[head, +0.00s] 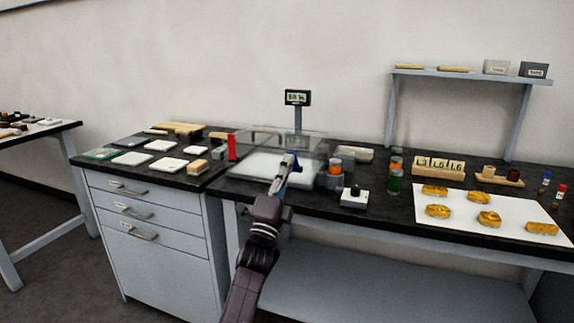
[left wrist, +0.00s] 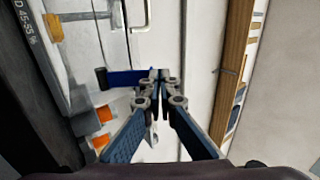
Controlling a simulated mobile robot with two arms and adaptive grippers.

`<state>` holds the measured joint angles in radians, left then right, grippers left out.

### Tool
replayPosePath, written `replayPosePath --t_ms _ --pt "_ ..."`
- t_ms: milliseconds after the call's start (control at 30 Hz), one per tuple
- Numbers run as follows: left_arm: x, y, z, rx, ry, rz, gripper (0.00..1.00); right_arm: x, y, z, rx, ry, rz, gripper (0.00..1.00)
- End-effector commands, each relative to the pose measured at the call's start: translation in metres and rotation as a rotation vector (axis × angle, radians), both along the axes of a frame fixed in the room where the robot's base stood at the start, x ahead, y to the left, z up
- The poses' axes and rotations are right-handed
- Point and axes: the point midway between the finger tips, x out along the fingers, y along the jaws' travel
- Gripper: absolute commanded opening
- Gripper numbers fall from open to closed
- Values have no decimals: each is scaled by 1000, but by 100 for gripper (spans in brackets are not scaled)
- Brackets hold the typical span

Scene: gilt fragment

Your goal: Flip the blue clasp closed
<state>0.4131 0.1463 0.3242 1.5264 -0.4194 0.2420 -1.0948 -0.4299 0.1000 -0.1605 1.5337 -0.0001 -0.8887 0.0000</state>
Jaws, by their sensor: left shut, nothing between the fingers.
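The blue clasp (left wrist: 128,77) shows in the left wrist view as a dark blue bar lying sideways, with a dark block at its left end. Its right end is at the fingertips of my left gripper (left wrist: 160,76), which is shut and empty. I cannot tell whether they touch. In the head view, my left gripper (head: 289,161) reaches over the front of a clear-lidded white case (head: 262,166). A small blue patch, probably the clasp, shows right beside the fingertips, partly hidden by them. My right gripper is in neither view.
Orange-capped jars (head: 334,174) and a white box with a black knob (head: 354,198) stand close to the right. A red block (head: 232,147) stands at the case's left. A display on a post (head: 297,97) rises behind. Gold fragments lie on a white sheet (head: 470,207) farther right.

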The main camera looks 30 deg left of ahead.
Motion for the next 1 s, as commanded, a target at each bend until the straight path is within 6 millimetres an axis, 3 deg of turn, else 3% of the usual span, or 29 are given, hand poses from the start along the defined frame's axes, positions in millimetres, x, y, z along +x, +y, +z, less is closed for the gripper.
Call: replayPosePath --t_ms 1000 --pt "16 4 20 2 -1 1 0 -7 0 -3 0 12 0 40"
